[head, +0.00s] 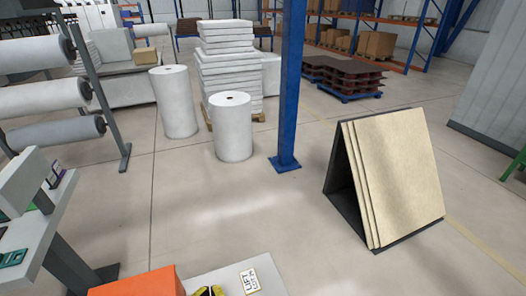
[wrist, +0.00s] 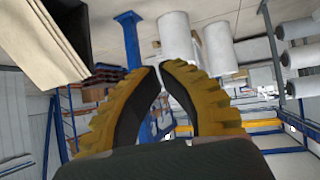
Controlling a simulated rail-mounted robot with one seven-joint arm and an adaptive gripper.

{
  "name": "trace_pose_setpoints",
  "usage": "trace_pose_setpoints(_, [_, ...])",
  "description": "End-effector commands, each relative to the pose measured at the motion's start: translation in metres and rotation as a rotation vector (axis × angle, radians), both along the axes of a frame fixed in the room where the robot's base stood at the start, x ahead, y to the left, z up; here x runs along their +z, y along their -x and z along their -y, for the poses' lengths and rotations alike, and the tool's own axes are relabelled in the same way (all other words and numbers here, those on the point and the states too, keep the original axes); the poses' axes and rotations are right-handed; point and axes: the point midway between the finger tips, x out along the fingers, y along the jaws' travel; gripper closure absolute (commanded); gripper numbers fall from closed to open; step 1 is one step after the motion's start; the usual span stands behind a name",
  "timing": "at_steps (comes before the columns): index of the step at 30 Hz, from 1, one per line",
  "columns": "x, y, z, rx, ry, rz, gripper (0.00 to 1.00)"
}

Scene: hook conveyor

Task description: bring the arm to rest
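My gripper (wrist: 159,68) shows in the wrist view as two yellow ribbed fingers with black inner pads. The fingertips come together, and nothing shows held between them. Behind the tips are open floor and the far hall, shown upside down. In the head view a small yellow and black piece at the bottom edge looks like my fingertips (head: 209,291), mostly cut off by the frame. It lies between an orange block (head: 137,283) and a pale plate with a "LIFT" label (head: 249,281). The rest of the arm is not clearly seen.
A blue post (head: 288,85) stands ahead. Two upright white rolls (head: 232,128) (head: 176,103) are left of it. A rack of horizontal rolls (head: 45,98) is at left, above a grey table (head: 35,228). Leaning boards (head: 400,175) stand right. The floor between is clear.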

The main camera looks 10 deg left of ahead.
Motion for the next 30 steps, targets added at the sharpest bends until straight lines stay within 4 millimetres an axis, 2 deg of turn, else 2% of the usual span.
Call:
trace_pose_setpoints(1, [0.045,-0.018,0.028,-0.066,-0.041,0.056,1.00])
trace_pose_setpoints(4, [0.110,-0.041,0.077,-0.158,-0.109,0.172,1.00])
trace_pose_setpoints(8, [0.199,-0.051,0.139,-0.244,-0.175,0.353,1.00])
trace_pose_setpoints(12, [0.299,-0.037,0.199,-0.301,-0.210,0.580,1.00])
trace_pose_setpoints(15, [0.365,-0.012,0.228,-0.307,-0.212,0.752,1.00])
trace_pose_setpoints(16, [0.382,-0.003,0.232,-0.300,-0.210,0.801,1.00])
trace_pose_setpoints(18, [0.410,0.018,0.231,-0.267,-0.206,0.901,1.00])
trace_pose_setpoints(22, [0.434,0.043,0.219,-0.203,-0.188,1.005,1.00])
trace_pose_setpoints(30, [0.435,0.042,0.218,-0.194,-0.169,1.014,1.00])
